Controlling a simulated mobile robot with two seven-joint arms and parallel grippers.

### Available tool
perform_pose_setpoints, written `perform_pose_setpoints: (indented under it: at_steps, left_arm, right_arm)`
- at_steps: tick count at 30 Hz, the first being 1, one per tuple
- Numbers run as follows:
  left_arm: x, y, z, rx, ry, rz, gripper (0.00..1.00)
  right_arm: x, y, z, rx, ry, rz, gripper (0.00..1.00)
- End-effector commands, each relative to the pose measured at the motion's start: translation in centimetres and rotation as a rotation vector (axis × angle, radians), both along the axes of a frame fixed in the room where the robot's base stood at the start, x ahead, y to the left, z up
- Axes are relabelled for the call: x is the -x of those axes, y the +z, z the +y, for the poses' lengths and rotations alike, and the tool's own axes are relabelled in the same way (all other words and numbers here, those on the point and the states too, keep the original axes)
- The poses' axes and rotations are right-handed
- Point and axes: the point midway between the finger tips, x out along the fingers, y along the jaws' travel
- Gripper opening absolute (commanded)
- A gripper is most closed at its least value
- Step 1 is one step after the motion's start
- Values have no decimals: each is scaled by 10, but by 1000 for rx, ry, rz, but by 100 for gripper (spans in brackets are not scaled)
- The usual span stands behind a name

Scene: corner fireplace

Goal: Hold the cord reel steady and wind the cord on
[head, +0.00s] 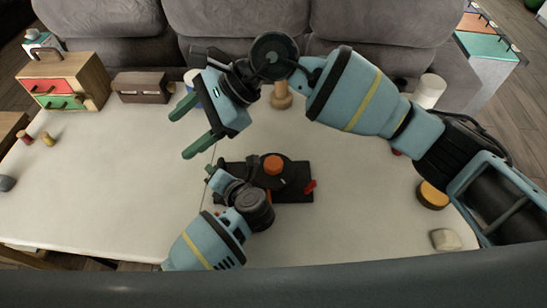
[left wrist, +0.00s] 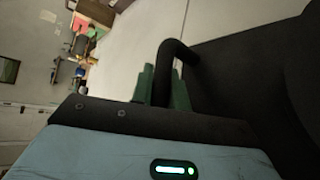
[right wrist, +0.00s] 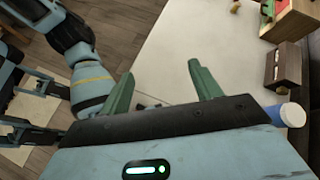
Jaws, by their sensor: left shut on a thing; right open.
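The cord reel (head: 292,172) is a dark disc with an orange knob (head: 273,164) on a black base plate (head: 297,195) in the middle of the table. A small red piece (head: 310,187) is at the plate's right side. My left gripper (head: 212,172) is at the plate's left edge. In the left wrist view, its green fingers (left wrist: 163,72) are shut on a black curved handle (left wrist: 180,48). My right gripper (head: 177,130) is open and empty above the table, up and left of the reel. A thin line (head: 209,152) crosses the table; I cannot tell whether it is cord.
A wooden peg (head: 281,97) stands behind the reel, partly hidden by my right arm. A yellow-black disc (head: 432,195) and pale block (head: 445,240) lie right. The left table is mostly clear.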

Motion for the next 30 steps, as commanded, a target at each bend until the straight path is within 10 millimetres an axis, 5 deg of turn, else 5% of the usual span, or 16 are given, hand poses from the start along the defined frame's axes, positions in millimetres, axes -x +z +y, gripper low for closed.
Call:
perform_pose_setpoints:
  at_steps: [6,15,21,30]
  left_arm:
    - [1,-2,1,-2,1,6,0]
    - [1,-2,1,-2,1,6,0]
    - [1,-2,1,-2,0,5,0]
    - [1,-2,1,-2,0,5,0]
  right_arm:
    - [-20,-47,-53,361,155,-229,63]
    - [-49,-67,-128,775,303,-379,63]
    - [-56,-66,-148,879,336,-399,63]
    - [-56,-74,-149,887,339,-397,63]
